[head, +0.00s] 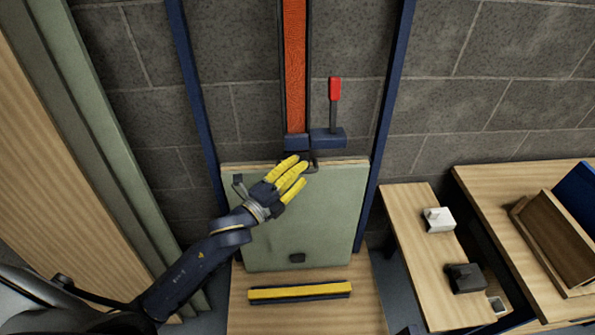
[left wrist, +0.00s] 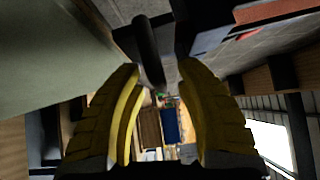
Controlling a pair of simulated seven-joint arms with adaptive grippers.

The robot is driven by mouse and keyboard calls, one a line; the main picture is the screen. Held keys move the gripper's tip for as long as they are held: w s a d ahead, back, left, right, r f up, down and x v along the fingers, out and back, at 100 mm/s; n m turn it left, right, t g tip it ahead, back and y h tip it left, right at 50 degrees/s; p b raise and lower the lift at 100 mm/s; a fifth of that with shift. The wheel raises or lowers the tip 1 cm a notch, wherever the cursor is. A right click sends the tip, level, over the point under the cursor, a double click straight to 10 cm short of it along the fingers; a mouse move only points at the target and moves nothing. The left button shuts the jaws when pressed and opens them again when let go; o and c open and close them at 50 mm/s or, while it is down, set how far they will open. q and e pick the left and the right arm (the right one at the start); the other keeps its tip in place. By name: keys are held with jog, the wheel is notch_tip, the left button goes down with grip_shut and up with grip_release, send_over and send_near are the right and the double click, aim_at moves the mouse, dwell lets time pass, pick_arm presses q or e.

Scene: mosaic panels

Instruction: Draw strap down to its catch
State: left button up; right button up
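The orange strap (head: 295,65) hangs between dark rails on the wall and ends at a dark blue block. A black loop-like handle (head: 312,165) sits just below that block, at the top of the green panel. A small dark fitting (head: 297,258), which looks like the catch, is low on the panel. My left gripper (head: 299,172) is at the handle, its yellow fingers in front of the panel's upper part. In the left wrist view its fingers (left wrist: 162,68) stand apart with a dark bar (left wrist: 148,48) between them; firm contact is not evident. My right gripper is out of view.
A red-handled lever (head: 334,95) stands on the blue block right of the strap. The green panel (head: 330,215) leans between blue posts on a wooden bench. A yellow-and-black bar (head: 300,291) lies in front. Wooden tables with small blocks (head: 465,278) are at right.

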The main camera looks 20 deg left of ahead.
pick_arm(q)
grip_shut()
dwell(0.8)
